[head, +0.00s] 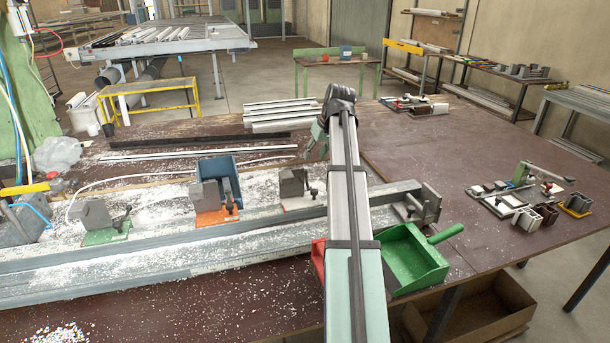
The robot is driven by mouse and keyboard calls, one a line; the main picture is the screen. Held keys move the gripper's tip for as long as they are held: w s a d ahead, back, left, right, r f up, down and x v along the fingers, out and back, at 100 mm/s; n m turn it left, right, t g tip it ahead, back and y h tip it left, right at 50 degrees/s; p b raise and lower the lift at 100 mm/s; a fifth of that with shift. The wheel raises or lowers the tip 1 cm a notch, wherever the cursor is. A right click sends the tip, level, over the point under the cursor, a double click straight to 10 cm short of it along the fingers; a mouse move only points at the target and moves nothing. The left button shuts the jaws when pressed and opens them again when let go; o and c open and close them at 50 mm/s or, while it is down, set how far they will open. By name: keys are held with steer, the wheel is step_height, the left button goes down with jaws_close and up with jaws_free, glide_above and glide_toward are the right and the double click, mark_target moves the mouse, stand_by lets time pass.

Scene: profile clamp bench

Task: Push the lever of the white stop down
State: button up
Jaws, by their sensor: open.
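The white stop is a grey block (292,183) on a white base plate (300,205), on the rail bench in the middle of the head view, just left of my arm. Its small dark lever (312,190) is on the block's right side, close to my arm in the picture. I cannot tell the lever's exact angle. My arm rises from the bottom edge to a dark joint, and a short pale green link bends down to the left there.
Left along the rail stand an orange-based stop (217,216) with a blue piece behind it and a green-based stop (105,236). A grey end block (431,203) and a green dustpan (412,262) are on the right. White chips litter the bench.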

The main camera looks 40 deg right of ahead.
mark_target(306, 173)
steer(key=p+x, duration=0.2)
steer(key=x, duration=1)
steer(key=shift+a, duration=0.1)
jaws_close()
